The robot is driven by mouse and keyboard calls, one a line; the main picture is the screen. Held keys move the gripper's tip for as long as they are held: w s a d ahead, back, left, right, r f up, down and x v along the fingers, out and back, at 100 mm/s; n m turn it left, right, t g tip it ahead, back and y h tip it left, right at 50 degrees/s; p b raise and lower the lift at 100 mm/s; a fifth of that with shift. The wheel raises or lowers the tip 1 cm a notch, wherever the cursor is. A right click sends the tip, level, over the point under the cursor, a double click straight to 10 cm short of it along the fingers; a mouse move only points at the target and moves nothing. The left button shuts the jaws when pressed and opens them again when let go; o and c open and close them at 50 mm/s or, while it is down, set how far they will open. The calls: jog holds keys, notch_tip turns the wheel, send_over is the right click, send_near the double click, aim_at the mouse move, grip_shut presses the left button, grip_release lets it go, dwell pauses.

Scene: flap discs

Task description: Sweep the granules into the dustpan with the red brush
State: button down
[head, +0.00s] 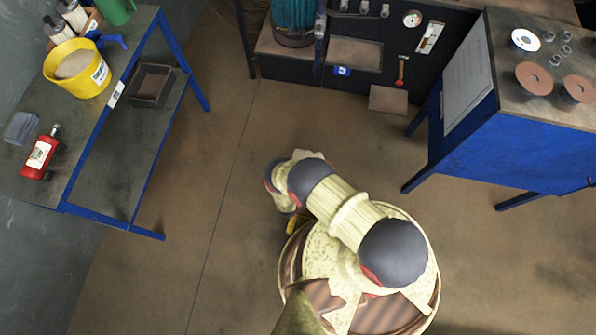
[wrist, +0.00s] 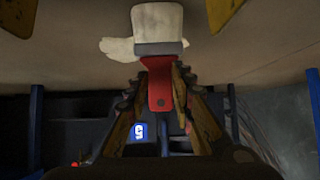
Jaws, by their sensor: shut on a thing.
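In the wrist view, my gripper (wrist: 160,92) is shut on the red handle of a brush (wrist: 160,66). The brush has a grey collar and pale bristles pointing away from the jaws. A pale patch (wrist: 117,48) shows behind the bristles; I cannot tell what it is. In the head view, the gripper is mostly hidden by my arm, and the brush is not clearly visible. A yellow bucket (head: 88,82) on the left bench holds pale tan material (head: 73,64), which may be granules. I cannot pick out a dustpan with certainty.
The left bench (head: 100,178) also carries a red bottle (head: 40,157) and a dark tray (head: 150,84). A blue cabinet (head: 500,150) stands at the right with discs on top. A brown square (head: 388,100) lies before the dark rear bench. The floor (head: 230,170) between is clear.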

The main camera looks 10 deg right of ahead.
jog(key=shift+s+d+f, duration=0.1)
jog(key=shift+s, duration=0.1)
jog(key=shift+r+p, duration=1.6)
jog(key=shift+r, duration=0.9)
jog(key=shift+w, duration=0.1)
